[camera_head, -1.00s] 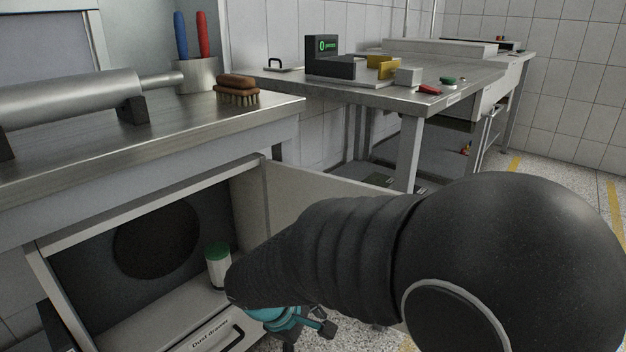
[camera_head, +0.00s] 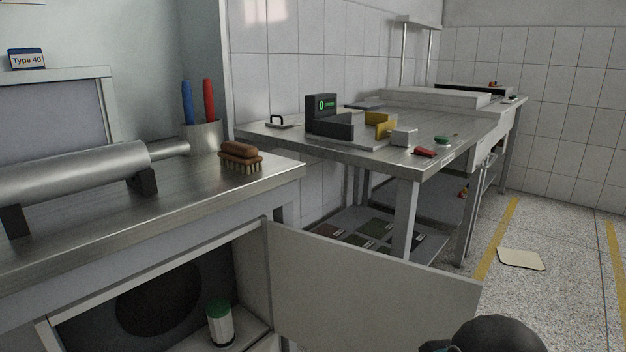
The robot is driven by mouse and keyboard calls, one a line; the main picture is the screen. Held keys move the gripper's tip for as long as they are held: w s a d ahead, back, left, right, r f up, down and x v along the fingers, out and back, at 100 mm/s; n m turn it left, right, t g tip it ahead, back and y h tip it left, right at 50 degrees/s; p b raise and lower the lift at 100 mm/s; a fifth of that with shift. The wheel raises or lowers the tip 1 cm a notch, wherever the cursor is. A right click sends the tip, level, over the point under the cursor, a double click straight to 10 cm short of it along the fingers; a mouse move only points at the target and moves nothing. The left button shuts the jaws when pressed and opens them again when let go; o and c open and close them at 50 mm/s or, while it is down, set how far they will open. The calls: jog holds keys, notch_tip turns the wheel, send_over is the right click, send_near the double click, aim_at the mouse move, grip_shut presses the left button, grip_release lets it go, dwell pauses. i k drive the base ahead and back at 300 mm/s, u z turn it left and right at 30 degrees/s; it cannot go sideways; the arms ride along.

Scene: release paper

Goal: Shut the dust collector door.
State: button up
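The dust collector door (camera_head: 365,297) is a flat pale grey panel. It stands wide open, hinged at the right side of the cabinet opening and reaching out to the right. The dust collector cabinet (camera_head: 252,280) is below the steel bench, with a dark round opening (camera_head: 158,297) in its back wall. A white jar with a green lid (camera_head: 220,326) stands inside it. A dark rounded part of my arm shows at the bottom right, in front of the door's lower right corner. My gripper is not clearly visible.
The steel bench (camera_head: 90,205) above holds a metal roller (camera_head: 75,173), a brush (camera_head: 240,157) and a cup with blue and red handles (camera_head: 201,137). A second steel table (camera_head: 390,158) stands behind the door. A pale sheet (camera_head: 521,259) lies on the speckled floor at right.

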aim_at(327, 295)
jog(key=u, duration=4.15)
jog(key=k, duration=2.95)
jog(key=z, duration=1.5)
